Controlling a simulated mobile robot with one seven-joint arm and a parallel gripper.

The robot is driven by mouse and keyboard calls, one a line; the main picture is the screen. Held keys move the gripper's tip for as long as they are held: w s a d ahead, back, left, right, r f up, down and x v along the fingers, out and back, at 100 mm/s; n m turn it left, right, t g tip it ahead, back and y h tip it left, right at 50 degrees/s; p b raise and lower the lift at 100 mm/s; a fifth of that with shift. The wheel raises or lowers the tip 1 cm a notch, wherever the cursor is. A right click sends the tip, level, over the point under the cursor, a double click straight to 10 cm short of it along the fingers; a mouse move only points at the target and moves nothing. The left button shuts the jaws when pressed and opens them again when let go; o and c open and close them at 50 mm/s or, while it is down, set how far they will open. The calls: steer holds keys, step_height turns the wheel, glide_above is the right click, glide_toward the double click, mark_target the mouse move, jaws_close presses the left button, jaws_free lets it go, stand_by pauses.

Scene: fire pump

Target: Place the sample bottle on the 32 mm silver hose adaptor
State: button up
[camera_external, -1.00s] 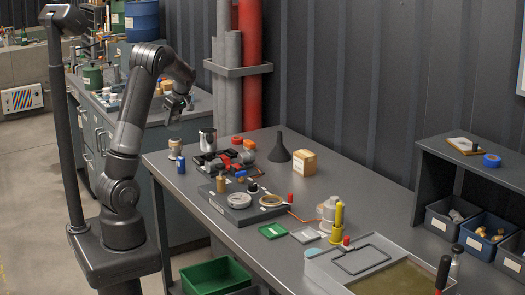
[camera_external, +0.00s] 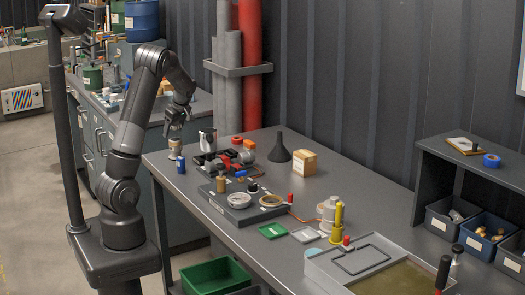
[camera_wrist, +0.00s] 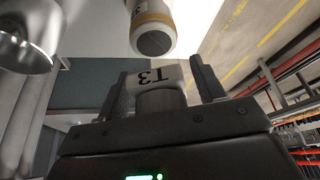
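My gripper (camera_external: 177,124) is low over the far left end of the bench, just above a white and tan cylinder (camera_external: 175,146). In the wrist view my gripper (camera_wrist: 163,80) has its two fingers on either side of a pale, grey-capped bottle marked T3 (camera_wrist: 152,76), seemingly the sample bottle. The wrist view shows the cylinder (camera_wrist: 155,22) just beyond the bottle, with an orange band and a dark round end. A shiny silver vessel (camera_external: 207,141) stands right of it and fills the upper left of the wrist view (camera_wrist: 28,35). I cannot tell which thing is the 32 mm adaptor.
A small blue container (camera_external: 181,165) stands close in front of the cylinder. A tray of red and black parts (camera_external: 215,163) and a black funnel (camera_external: 279,150) lie to the right. A dark plate with round fittings (camera_external: 238,212) occupies the bench middle.

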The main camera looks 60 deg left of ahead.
steer(key=v, duration=1.2)
steer(key=shift+w+d+r, duration=0.1)
steer(key=shift+d, duration=0.05)
steer(key=s+d+r+m+t+h, duration=0.15)
steer(key=d+m, duration=0.35)
steer(key=d, duration=0.5)
steer(key=s+d+r+m+t+h, duration=0.1)
steer(key=s+d+m+t, duration=0.2)
steer(key=d+m, duration=0.55)
steer(key=s+d+f+m+t, duration=0.1)
steer(key=s+d+m, duration=0.3)
steer(key=d, duration=0.5)
steer(key=s+d+f+m+t+h, duration=0.1)
steer(key=s+d+m, duration=0.4)
steer(key=d, duration=0.5)
steer(key=shift+s+f+t, duration=0.35)
steer(key=shift+s+f, duration=0.15)
steer(key=shift+s, duration=0.5)
